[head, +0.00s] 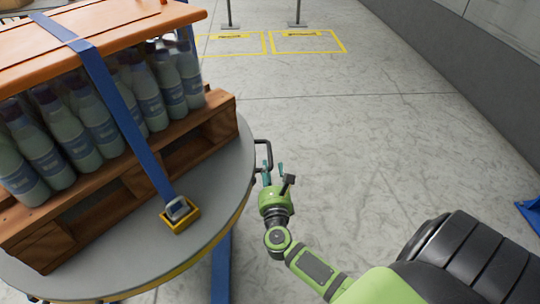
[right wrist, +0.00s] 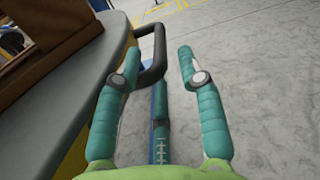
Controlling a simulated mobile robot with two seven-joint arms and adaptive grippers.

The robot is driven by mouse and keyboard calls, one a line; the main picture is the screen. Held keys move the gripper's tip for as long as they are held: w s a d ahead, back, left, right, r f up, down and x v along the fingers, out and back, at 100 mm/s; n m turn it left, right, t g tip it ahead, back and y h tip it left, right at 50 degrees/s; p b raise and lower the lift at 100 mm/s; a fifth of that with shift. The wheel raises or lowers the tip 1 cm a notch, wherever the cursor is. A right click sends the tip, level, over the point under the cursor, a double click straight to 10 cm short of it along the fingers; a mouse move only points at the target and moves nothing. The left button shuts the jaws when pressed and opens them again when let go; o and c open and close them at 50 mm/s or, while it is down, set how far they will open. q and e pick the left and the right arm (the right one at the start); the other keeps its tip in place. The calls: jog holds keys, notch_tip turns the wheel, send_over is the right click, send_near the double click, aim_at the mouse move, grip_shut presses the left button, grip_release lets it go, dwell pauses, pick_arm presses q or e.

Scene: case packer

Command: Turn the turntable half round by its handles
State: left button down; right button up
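The round grey turntable (head: 225,195) fills the left of the head view and carries a wooden pallet of bottles. A dark looped handle (head: 265,152) sticks out from its right rim. My right gripper (head: 274,172) is at the near side of this handle. In the right wrist view its teal fingers (right wrist: 152,68) are spread apart, with the handle (right wrist: 158,50) showing between and beyond their tips. The left finger looks close to the handle's near end; I cannot tell whether it touches. The right finger is clear of it. My left gripper is not in view.
The pallet (head: 150,165) holds several bottles (head: 100,125) under an orange-brown top board (head: 110,25). A blue strap (head: 115,100) runs down to a buckle (head: 178,210). Yellow floor markings (head: 308,41) lie at the back.

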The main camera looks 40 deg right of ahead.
aim_at(270, 158)
jog(key=x, duration=0.5)
grip_shut()
